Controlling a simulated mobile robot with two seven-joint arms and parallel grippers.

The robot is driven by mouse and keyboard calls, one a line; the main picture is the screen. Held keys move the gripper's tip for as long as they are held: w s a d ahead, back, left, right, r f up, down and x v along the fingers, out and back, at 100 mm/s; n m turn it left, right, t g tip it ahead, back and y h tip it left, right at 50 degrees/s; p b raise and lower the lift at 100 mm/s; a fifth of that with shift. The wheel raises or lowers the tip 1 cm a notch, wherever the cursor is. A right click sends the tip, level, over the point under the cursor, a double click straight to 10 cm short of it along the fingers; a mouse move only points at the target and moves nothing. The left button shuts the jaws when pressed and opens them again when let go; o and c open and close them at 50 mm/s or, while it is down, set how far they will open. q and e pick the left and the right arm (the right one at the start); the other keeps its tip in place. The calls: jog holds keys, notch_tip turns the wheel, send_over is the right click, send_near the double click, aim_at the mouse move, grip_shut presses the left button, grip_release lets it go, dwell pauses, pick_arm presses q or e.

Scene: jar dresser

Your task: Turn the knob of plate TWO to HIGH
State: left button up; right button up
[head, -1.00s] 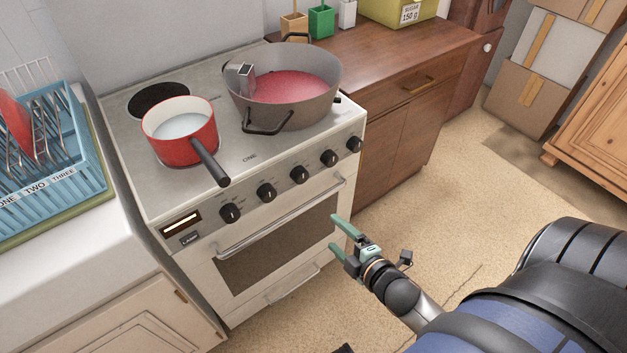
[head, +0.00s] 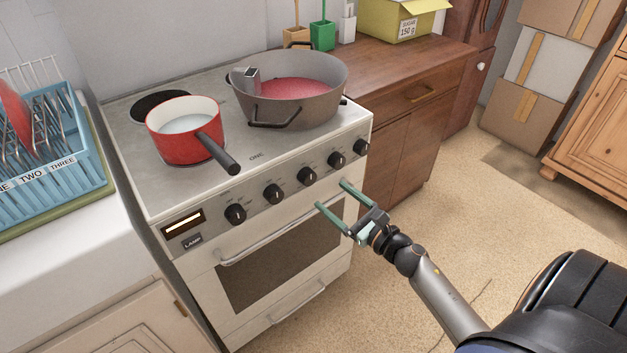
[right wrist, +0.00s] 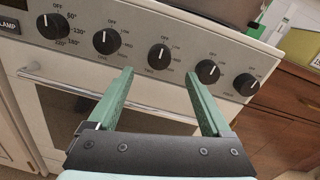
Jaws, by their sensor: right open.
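A row of black knobs runs along the stove's front panel. In the right wrist view it holds a far-left knob with degree marks (right wrist: 52,26), a second knob (right wrist: 106,41), a middle knob (right wrist: 159,57), a fourth knob (right wrist: 208,71) and a far-right knob (right wrist: 246,84). My right gripper (head: 330,193) is open and empty in front of the oven door, below the knobs. In the right wrist view its fingers (right wrist: 159,78) point toward the middle knob, apart from it. My left gripper is not in view.
The oven handle (head: 270,232) crosses below the knobs. A big grey pan (head: 300,108) holds red liquid. A dish rack (head: 45,205) stands at left.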

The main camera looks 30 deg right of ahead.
aim_at(311, 179)
jog(key=w, duration=0.5)
jog(key=w+a, duration=0.1)
jog(key=w, duration=0.2)
grip_shut()
dwell(0.6)
